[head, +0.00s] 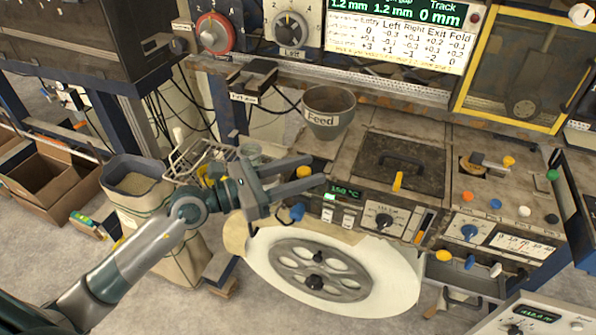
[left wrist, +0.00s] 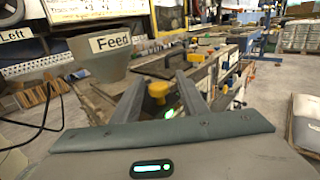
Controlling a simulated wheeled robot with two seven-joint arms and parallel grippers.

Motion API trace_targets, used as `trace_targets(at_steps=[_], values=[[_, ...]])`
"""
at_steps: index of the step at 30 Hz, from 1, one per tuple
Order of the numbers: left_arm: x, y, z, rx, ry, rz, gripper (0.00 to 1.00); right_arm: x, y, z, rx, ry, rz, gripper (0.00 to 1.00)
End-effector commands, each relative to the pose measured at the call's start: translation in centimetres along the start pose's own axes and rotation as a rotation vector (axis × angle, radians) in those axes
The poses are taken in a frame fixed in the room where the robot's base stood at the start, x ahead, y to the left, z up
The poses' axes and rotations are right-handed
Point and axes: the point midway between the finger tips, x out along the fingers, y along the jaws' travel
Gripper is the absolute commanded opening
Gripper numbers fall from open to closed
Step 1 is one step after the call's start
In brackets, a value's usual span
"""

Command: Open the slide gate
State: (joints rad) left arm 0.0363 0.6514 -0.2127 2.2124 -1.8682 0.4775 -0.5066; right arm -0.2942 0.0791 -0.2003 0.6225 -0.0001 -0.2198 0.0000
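The grey hopper labelled Feed (head: 328,112) stands on the machine's left end, and it also shows at the upper left in the left wrist view (left wrist: 100,55). A yellow knob (left wrist: 158,89) sits below and beside it, seen between my gripper's fingers; in the head view the knob (head: 303,171) is partly behind the fingers. I cannot make out the gate plate itself. My left gripper (head: 314,170) is open and empty, with its fingers pointing right toward the knob, one on each side in the wrist view. Contact cannot be told. My right gripper is not in view.
A control panel (head: 345,205) with a green display and dial lies just past the fingertips. A hatch with a dark handle (head: 402,161) is behind it. A large white roll (head: 395,285) with a spoked hub is below. A blue knob (head: 297,212) sits under the fingers.

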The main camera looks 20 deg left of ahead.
Motion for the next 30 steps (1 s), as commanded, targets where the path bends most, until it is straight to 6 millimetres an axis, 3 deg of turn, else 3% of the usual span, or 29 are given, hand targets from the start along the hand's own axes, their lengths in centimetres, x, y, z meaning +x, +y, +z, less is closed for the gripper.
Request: trace_targets(at_steps=[11,28,30], values=[[-1.0,0.1,-0.2,0.002,0.001,0.002,0.40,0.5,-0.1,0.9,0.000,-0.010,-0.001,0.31],[-9.2,-0.1,-0.5,0.001,0.004,0.000,0.40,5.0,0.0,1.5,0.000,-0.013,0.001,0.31],[-9.8,0.0,-0.4,0.001,0.002,0.001,0.40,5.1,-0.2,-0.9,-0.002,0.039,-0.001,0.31]])
